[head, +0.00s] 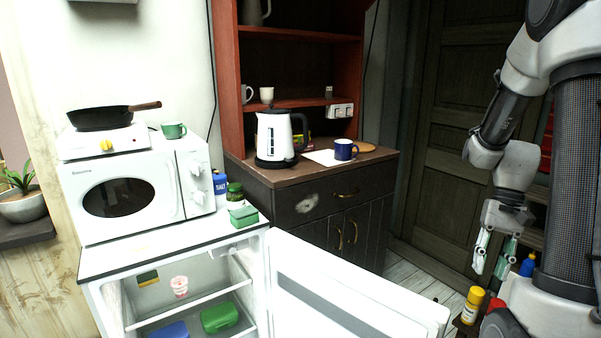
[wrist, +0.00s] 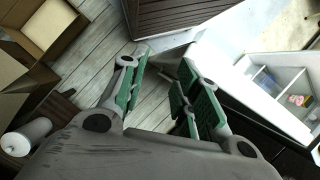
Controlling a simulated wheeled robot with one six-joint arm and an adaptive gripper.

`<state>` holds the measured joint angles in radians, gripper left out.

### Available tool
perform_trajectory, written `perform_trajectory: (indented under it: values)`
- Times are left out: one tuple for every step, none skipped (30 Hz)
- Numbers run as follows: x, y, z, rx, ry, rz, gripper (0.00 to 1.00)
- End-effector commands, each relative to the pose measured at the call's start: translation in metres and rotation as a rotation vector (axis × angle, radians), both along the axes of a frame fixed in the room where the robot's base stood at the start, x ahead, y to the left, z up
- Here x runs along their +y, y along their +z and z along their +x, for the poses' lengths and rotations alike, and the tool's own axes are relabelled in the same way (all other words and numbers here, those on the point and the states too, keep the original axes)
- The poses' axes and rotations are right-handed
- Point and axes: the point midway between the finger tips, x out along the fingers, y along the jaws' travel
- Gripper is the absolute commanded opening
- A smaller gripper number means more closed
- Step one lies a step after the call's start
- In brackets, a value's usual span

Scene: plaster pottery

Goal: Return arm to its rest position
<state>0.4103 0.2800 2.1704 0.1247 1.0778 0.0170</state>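My gripper (head: 492,262) hangs at the right of the head view, pointing down, beside my column and in front of the dark door. In the wrist view my gripper (wrist: 158,92) has its green-padded fingers spread apart, with only floor planks between them. It is open and empty. My arm is folded down from the upper right of the head view, clear of the fridge and the cabinet.
A white fridge (head: 180,248) stands with its door (head: 350,290) swung open toward my arm. A dark cabinet (head: 320,205) holds a kettle (head: 275,138) and a blue mug (head: 345,149). A yellow bottle (head: 472,305) stands below my gripper. In the wrist view, a cardboard box (wrist: 50,25) lies at the upper left.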

Motion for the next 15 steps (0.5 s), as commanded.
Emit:
perform_trajectory:
  values:
    - [0.009,0.019,-0.006,-0.054,0.045,-0.035,0.32]
    - [0.013,0.028,-0.011,-0.08,0.069,-0.054,0.32]
    - [0.019,0.039,-0.016,-0.119,0.102,-0.079,0.32]
    - [0.023,0.048,-0.021,-0.149,0.125,-0.096,0.32]
    - [0.028,0.055,-0.026,-0.176,0.149,-0.113,0.32]
    - [0.034,0.065,-0.032,-0.215,0.18,-0.135,0.32]
    - [0.038,0.072,-0.037,-0.245,0.2,-0.15,0.32]
    - [0.043,0.079,-0.042,-0.273,0.222,-0.164,0.32]
    - [0.048,0.087,-0.05,-0.311,0.25,-0.183,0.32]
    - [0.053,0.093,-0.055,-0.341,0.269,-0.196,0.32]
    - [0.057,0.098,-0.06,-0.371,0.288,-0.207,0.32]
    - [0.063,0.105,-0.067,-0.408,0.312,-0.22,0.32]
    - [0.067,0.11,-0.072,-0.437,0.331,-0.23,0.32]
    - [0.071,0.115,-0.077,-0.466,0.346,-0.237,0.32]
    - [0.076,0.121,-0.082,-0.506,0.366,-0.245,0.32]
